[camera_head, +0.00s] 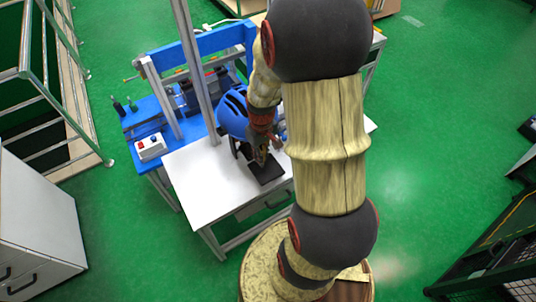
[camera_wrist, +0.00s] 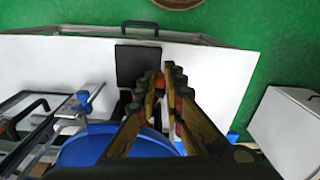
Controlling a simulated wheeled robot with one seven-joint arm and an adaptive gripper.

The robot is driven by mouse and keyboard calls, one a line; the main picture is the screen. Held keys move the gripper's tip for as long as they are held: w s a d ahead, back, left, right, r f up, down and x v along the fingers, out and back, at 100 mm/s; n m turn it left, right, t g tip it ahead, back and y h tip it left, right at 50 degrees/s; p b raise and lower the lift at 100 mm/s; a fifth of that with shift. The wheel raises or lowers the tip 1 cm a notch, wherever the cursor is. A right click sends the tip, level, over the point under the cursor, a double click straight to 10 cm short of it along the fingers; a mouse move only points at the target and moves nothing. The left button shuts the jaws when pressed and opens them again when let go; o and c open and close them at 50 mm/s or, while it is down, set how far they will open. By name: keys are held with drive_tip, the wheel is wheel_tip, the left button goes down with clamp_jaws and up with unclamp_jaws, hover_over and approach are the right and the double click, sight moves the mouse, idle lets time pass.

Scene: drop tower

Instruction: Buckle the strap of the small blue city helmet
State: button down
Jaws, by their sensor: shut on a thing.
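The blue helmet (camera_head: 232,112) is on the white table, partly hidden behind my arm and gripper in the head view. Its blue shell (camera_wrist: 110,148) shows at the bottom of the wrist view, mostly behind my fingers. Dark strap (camera_head: 240,149) hangs below the shell on the near side. My gripper (camera_head: 262,157) is in front of the helmet, just above a black pad (camera_head: 268,170). In the wrist view my gripper's fingers (camera_wrist: 165,80) are close together at the tips, shut on what seems to be the strap. The held part and the buckle are too small and covered to make out.
The white table (camera_head: 190,172) is bare around the pad. Behind it stands a blue bench with a metal frame (camera_head: 193,60). A control box (camera_head: 151,147) with a red button is at the left.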

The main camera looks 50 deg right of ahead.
drive_tip(key=shift+w+a+r, duration=1)
drive_tip(key=shift+w+a, duration=1.6)
drive_tip(key=shift+a, duration=1.75)
drive_tip(key=shift+w+d+r+p, duration=0.95)
drive_tip(key=shift+w+r+p, duration=0.55)
drive_tip(key=shift+w+r, duration=0.35)
drive_tip(key=shift+w+d+r+p, duration=1)
drive_tip(key=shift+w+r+p, duration=0.6)
drive_tip(key=shift+w, duration=0.4)
drive_tip(key=shift+w+d+r+p, duration=0.95)
drive_tip(key=shift+w+r+p, duration=0.45)
drive_tip(key=shift+w+r, duration=0.5)
drive_tip(key=shift+w+f+b, duration=0.1)
drive_tip(key=shift+f+b, duration=0.45)
drive_tip(key=shift+f, duration=0.45)
drive_tip(key=shift+f, duration=0.5)
drive_tip(key=shift+f+b, duration=0.85)
drive_tip(key=shift+f, duration=0.35)
drive_tip(key=shift+f, duration=0.15)
drive_tip(key=c, duration=1.8)
unclamp_jaws()
